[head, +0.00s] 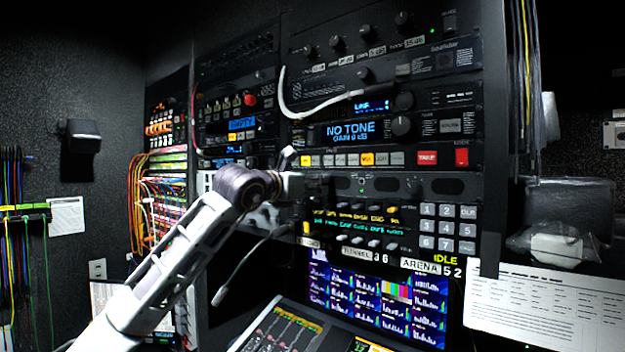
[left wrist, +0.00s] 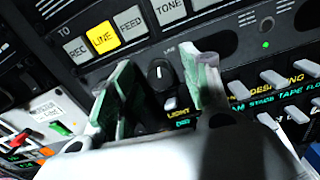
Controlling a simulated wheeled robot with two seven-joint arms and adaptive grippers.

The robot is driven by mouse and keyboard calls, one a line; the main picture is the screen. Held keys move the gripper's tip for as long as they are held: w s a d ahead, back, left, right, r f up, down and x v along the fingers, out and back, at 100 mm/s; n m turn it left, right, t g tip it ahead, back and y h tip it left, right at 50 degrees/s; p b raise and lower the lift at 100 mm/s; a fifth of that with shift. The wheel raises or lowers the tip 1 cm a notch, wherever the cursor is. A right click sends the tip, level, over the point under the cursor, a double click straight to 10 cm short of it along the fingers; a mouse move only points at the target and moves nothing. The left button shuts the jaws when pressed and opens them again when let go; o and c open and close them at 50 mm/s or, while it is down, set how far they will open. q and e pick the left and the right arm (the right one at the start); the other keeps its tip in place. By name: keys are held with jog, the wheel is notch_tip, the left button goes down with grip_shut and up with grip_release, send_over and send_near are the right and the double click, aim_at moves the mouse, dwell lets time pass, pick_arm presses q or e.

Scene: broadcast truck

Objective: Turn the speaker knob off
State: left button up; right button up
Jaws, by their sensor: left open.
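A small black knob (left wrist: 160,76) with a white pointer line shows in the left wrist view, on a dark panel beside a speaker grille (left wrist: 225,58). The line points roughly up in that picture. The tiny label near it is too small to read. My left gripper (left wrist: 158,64) is open, its two pale green fingers on either side of the knob. I cannot tell whether they touch it. In the head view my left gripper (head: 312,186) is at the left end of the speaker panel (head: 400,186) and hides the knob. My right gripper is not in view.
Above are a row of buttons (head: 367,159), one lit yellow, and a NO TONE display (head: 352,132). Below are small lever switches (head: 375,243) and a keypad (head: 447,228). A white cable (head: 290,105) hangs across the rack. A screen (head: 375,300) is lower down.

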pick_arm(q)
jog(key=shift+w+d, duration=0.2)
jog(key=shift+w, duration=0.1)
grip_shut()
jog(key=shift+r+n+b, duration=0.1)
jog(key=shift+n+b, duration=2)
jog(key=shift+b, duration=0.4)
grip_release()
